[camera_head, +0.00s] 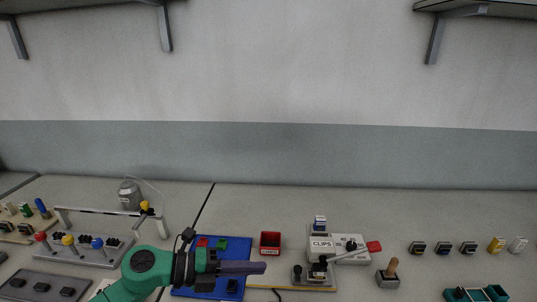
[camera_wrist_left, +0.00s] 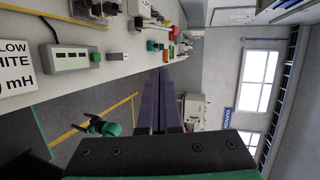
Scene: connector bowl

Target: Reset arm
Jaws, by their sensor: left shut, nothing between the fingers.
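My left gripper (camera_head: 258,268) is in the lower middle of the head view, on a green arm that comes in from the lower left. Its dark purple fingers point right, above the blue board (camera_head: 205,291), and are closed together with nothing between them. In the left wrist view the fingers (camera_wrist_left: 165,75) run side by side, shut, with no object at their tips. My right gripper is not in the head view.
A red box (camera_head: 270,244) stands right of the blue board. The CLIPS station (camera_head: 322,244) with a red-handled lever is farther right, then a wooden-handled tool (camera_head: 390,275) and several small connectors (camera_head: 443,248). A rack with colored knobs (camera_head: 85,250) stands left.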

